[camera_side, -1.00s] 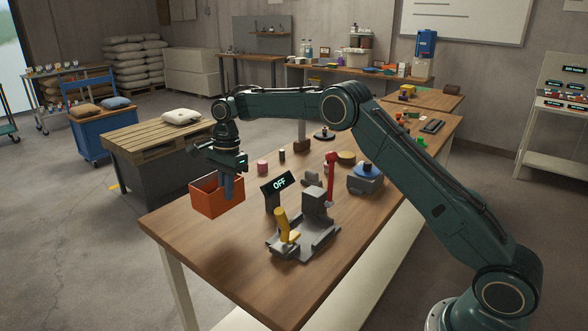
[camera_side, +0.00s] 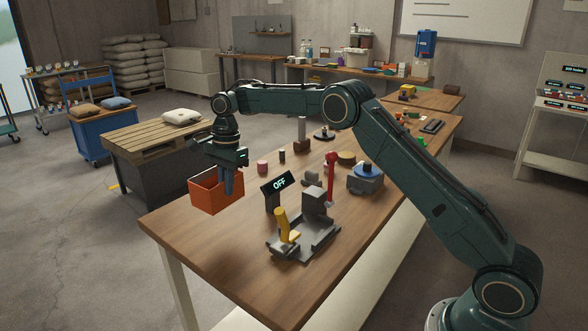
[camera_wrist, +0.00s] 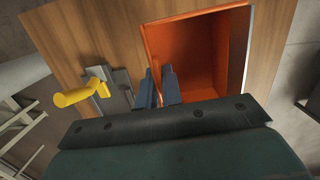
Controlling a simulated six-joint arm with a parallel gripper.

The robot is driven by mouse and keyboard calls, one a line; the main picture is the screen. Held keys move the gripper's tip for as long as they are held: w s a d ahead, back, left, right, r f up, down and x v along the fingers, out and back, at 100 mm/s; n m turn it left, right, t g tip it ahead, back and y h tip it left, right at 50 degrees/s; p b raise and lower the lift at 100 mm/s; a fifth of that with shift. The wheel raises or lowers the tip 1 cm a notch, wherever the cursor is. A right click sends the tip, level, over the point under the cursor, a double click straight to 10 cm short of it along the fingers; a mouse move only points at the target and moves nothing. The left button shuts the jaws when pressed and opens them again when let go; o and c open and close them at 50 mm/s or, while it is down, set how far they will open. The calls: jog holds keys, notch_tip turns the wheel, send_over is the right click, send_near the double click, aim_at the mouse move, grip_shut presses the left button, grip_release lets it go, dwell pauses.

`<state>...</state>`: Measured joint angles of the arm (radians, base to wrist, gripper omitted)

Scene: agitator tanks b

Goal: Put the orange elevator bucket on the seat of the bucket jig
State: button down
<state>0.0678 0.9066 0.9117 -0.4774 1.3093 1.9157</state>
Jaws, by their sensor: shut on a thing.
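The orange elevator bucket (camera_side: 214,197) is an open-topped box at the far left corner of the table in the side view. My gripper (camera_side: 229,188) points down and is shut on one wall of the bucket. In the wrist view the bucket (camera_wrist: 205,50) opens towards the camera, with the gripper fingers (camera_wrist: 164,90) across its left wall. The bucket jig (camera_side: 302,240) is a grey fixture with a yellow handle (camera_side: 284,225), to the right of the bucket in the side view. Part of the jig shows in the wrist view (camera_wrist: 118,92). Whether the bucket touches the table is unclear.
A black sign reading OFF (camera_side: 279,183) stands between the bucket and the jig. A red upright lever (camera_side: 331,178) and a blue-topped round device (camera_side: 366,178) are behind the jig. The table front (camera_side: 215,255) is bare.

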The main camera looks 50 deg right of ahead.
jog(key=s+r+n, duration=0.1)
jog(key=n, duration=0.3)
notch_tip(320, 180, up, 10)
jog(key=m, duration=0.5)
send_over(318, 238)
jog(key=shift+w, duration=0.1)
dwell(0.8)
jog(key=shift+f, duration=0.1)
notch_tip(318, 238, down, 20)
jog(key=shift+r, duration=0.1)
dwell(1.0)
